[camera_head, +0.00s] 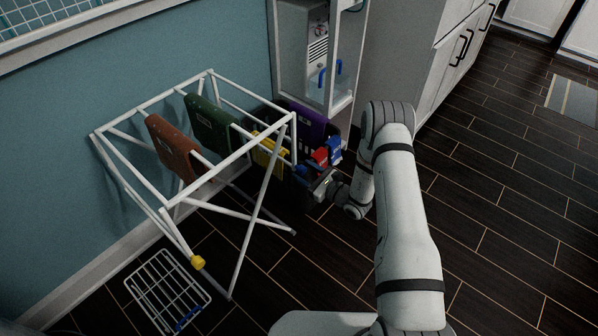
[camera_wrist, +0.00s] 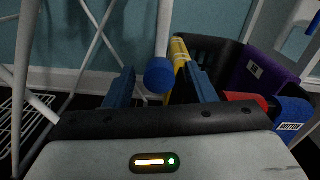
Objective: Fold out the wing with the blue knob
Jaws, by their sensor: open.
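The white drying rack (camera_head: 168,203) stands against the blue wall, with a brown cloth and a green cloth hanging on it. In the wrist view the blue knob (camera_wrist: 160,75) sits at the lower end of a white rod (camera_wrist: 164,28), which I take for part of its wing. I cannot make out this knob in the head view. My gripper (camera_head: 323,186) is beside the right end of the rack. In the wrist view my gripper (camera_wrist: 161,84) is open, and the knob appears between its two blue fingers; contact is not clear. A yellow knob (camera_head: 198,262) is at the rack's near corner.
A dark bin (camera_wrist: 212,50) holds yellow, purple, red and blue items close to my gripper. A white wire grid (camera_head: 168,290) lies on the floor at the lower left. A white cabinet (camera_head: 340,60) stands behind.

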